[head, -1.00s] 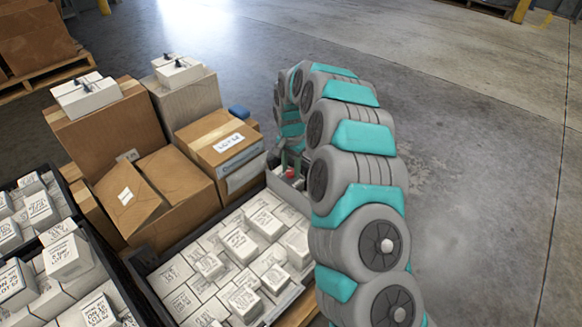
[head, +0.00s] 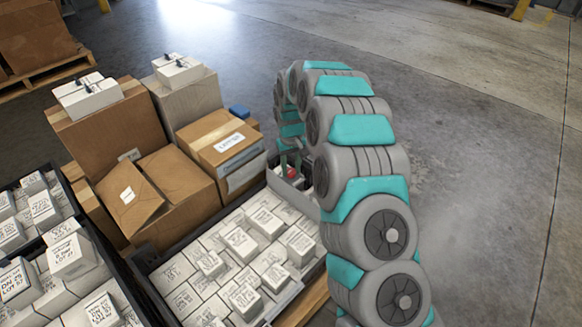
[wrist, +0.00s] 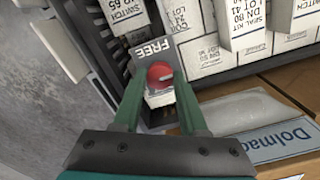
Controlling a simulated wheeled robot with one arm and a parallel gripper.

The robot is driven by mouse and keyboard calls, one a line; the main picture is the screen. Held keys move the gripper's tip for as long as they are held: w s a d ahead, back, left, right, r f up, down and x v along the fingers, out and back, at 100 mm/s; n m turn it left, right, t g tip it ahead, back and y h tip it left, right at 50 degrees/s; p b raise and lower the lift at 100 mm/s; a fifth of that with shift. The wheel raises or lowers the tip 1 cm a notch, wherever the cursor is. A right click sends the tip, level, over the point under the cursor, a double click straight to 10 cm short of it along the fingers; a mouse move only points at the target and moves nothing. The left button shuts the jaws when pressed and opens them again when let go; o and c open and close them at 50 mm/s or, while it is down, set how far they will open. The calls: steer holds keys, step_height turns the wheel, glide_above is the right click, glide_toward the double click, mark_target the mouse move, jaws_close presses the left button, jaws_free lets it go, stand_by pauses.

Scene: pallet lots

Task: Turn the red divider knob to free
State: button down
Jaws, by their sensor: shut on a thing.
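The red divider knob (wrist: 160,75) is round, with a pale line across its face, and sits in the middle of the wrist view. A grey plate with the word FREE (wrist: 152,50), upside down in that view, lies just beyond it. My gripper (wrist: 158,82) has its two teal fingers on either side of the knob, shut on it. In the head view the knob (head: 292,172) is a small red spot at the far right corner of the black crate (head: 283,303), beside my gripper's fingers (head: 288,163). My arm hides part of that corner.
White labelled boxes (head: 240,240) fill the crate. Cardboard boxes (head: 215,140) stand behind it, one with a Dolmac-lettered label (wrist: 283,138) near my gripper. Another crate of white boxes (head: 70,255) is at the left. Grey floor (head: 480,180) at the right is clear.

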mark_target(291, 171)
steer(key=n, duration=1.3)
steer(key=shift+p, duration=0.3)
steer(key=shift+n, duration=0.4)
steer(key=shift+c, duration=2.2)
jaws_free()
steer(key=shift+r, duration=3.9)
